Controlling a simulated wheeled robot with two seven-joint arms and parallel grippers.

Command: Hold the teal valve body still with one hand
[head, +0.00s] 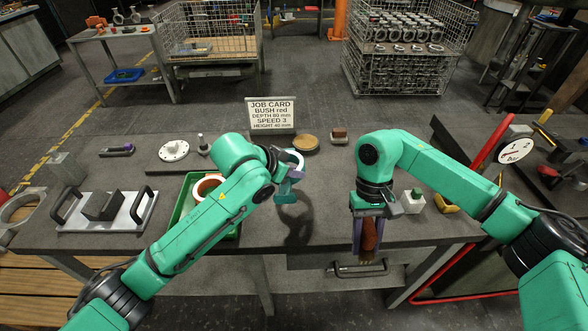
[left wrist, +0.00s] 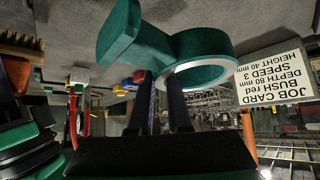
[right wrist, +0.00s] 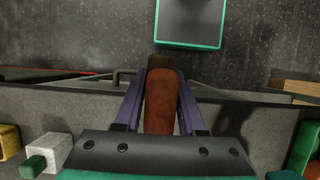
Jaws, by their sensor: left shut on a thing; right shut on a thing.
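The teal valve body (head: 286,189) is held up above the middle of the bench by my left gripper. In the left wrist view it shows as a teal ring with a pale rim and a flared end (left wrist: 122,32). My left gripper (left wrist: 163,85) is shut on it; the exact contact is partly hidden. My right gripper (right wrist: 160,112) is shut on the brown handle (right wrist: 161,98) of a brush, near the bench's front edge. In the head view the brush's handle (head: 369,234) hangs down between the fingers with pale bristles below. The brush is apart from the valve body.
A green tray (head: 176,222) holding a red-and-white ring lies left of the valve body, partly behind my left arm. A job card (head: 271,113) stands at the back. A green-and-white block (head: 412,201) is right of my right gripper. A handled plate (head: 133,222) lies left.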

